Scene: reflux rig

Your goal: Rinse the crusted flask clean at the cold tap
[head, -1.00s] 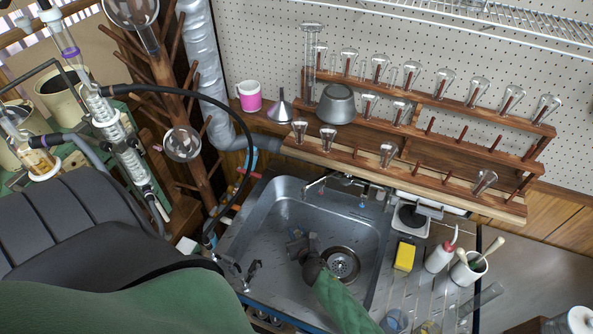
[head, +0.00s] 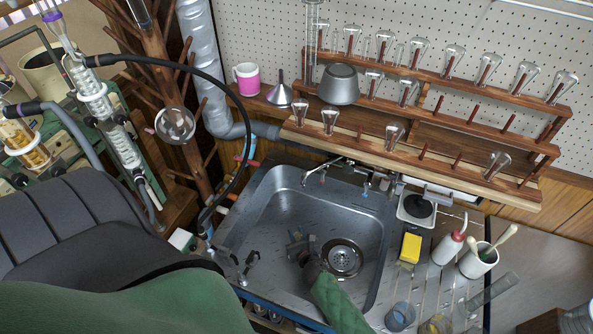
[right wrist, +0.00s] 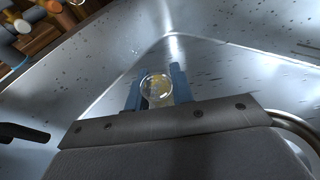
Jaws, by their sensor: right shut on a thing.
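My right gripper (head: 299,246) is down inside the steel sink (head: 262,222), left of the drain (head: 343,258). In the right wrist view its blue fingers (right wrist: 157,92) are shut around a small round clear glass flask (right wrist: 156,87) with yellowish-brown crust showing in it. In the head view the flask is too small and hidden to make out. The tap with a blue mark (head: 366,189) stands at the sink's back edge, right of the tap with a red mark (head: 322,178). My gripper is apart from both and in front of them. No water stream shows. My left gripper is not in view.
A wooden rack (head: 420,150) with several glass flasks overhangs the back of the sink. A yellow sponge (head: 411,247), wash bottle (head: 447,248) and brush pot (head: 478,260) stand to the right. A black hose (head: 236,112) arcs at left. The sink's left part is clear.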

